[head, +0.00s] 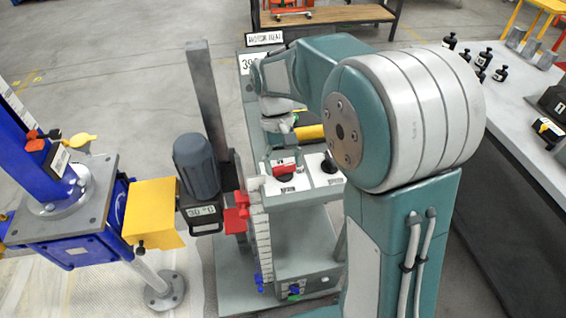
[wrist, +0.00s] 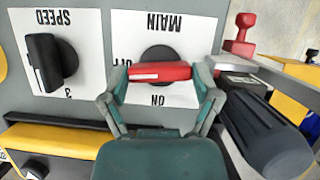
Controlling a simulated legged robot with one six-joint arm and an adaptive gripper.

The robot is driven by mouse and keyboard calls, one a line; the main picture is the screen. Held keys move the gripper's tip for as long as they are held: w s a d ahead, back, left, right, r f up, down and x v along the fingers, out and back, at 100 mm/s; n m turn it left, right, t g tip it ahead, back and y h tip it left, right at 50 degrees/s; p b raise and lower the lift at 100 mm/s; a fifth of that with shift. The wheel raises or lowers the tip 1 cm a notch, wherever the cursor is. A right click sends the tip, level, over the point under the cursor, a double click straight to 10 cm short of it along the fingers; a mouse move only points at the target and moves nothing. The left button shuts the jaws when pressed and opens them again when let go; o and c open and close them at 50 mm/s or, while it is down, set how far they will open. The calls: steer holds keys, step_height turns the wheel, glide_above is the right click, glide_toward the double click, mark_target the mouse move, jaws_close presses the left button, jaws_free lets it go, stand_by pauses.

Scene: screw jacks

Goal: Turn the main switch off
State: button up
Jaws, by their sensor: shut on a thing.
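The main switch shows in the wrist view as a red bar handle (wrist: 160,71) in front of a round black base (wrist: 159,52). It sits on a white plate that reads MAIN, OFF and ON, upside down in this view. The bar lies nearly level across the picture, with OFF partly hidden at its left and ON below it. My gripper (wrist: 160,78) is shut on the red handle, one finger at each end. In the head view the red handle (head: 284,166) shows on the panel, below my gripper's body; the fingertips are hard to make out there.
A black SPEED knob (wrist: 50,62) is beside the main switch. A yellow bar (wrist: 60,140) runs near my gripper's left side. A dark motor (wrist: 268,135) and a red block (wrist: 240,34) stand close on the right. A blue jack (head: 75,200) stands at far left.

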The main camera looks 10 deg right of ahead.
steer(key=shift+m+y, duration=0.3)
steer(key=shift+m, duration=0.3)
steer(key=o, duration=1)
steer(key=shift+c, duration=0.2)
steer(key=v, duration=1.2)
